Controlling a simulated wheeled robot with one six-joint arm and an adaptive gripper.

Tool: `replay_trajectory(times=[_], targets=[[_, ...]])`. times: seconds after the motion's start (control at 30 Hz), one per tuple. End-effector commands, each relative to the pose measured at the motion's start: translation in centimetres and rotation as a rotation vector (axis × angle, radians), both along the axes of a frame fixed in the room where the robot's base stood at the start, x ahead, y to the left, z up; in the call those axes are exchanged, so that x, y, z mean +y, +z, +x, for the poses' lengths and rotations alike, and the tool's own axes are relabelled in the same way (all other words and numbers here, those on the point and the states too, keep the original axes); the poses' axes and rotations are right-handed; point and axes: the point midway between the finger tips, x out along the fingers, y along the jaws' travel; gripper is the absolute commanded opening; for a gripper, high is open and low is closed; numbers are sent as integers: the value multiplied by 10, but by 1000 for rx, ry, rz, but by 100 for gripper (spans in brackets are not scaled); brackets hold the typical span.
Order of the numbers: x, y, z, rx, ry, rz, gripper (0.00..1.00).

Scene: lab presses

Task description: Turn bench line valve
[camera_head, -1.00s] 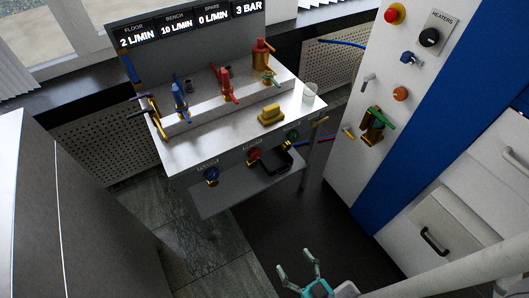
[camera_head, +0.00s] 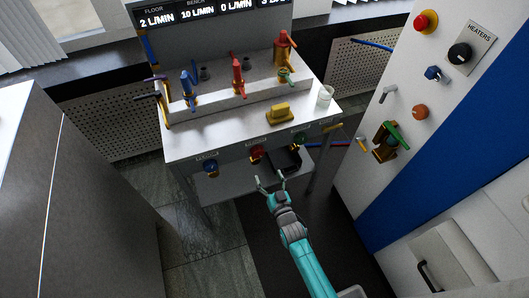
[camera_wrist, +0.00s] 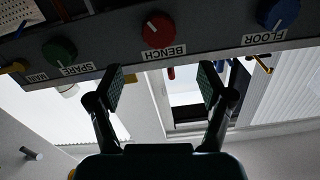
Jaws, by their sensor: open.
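The bench line valve is the red knob (camera_head: 258,153) on the front face of the bench. In the wrist view the red knob (camera_wrist: 158,30) sits above an upside-down BENCH label (camera_wrist: 165,52). My gripper (camera_head: 270,178) is open and empty, in front of and a little below the red knob in the head view. In the wrist view my gripper (camera_wrist: 162,78) has its fingers spread to either side below the knob, apart from it.
A blue FLOOR knob (camera_wrist: 278,13) and a green SPARE knob (camera_wrist: 60,51) flank the red one. A yellow MAIN handle (camera_wrist: 13,68) is at the far left. A dark box (camera_head: 286,160) lies under the bench front. A white panel (camera_head: 372,175) stands to the right.

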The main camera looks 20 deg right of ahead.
Motion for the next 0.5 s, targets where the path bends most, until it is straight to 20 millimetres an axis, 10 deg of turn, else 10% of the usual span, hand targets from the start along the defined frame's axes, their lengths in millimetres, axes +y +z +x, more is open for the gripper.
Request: replay_trajectory(times=[0.5], targets=[[0,1,64,-2,1,1,80]])
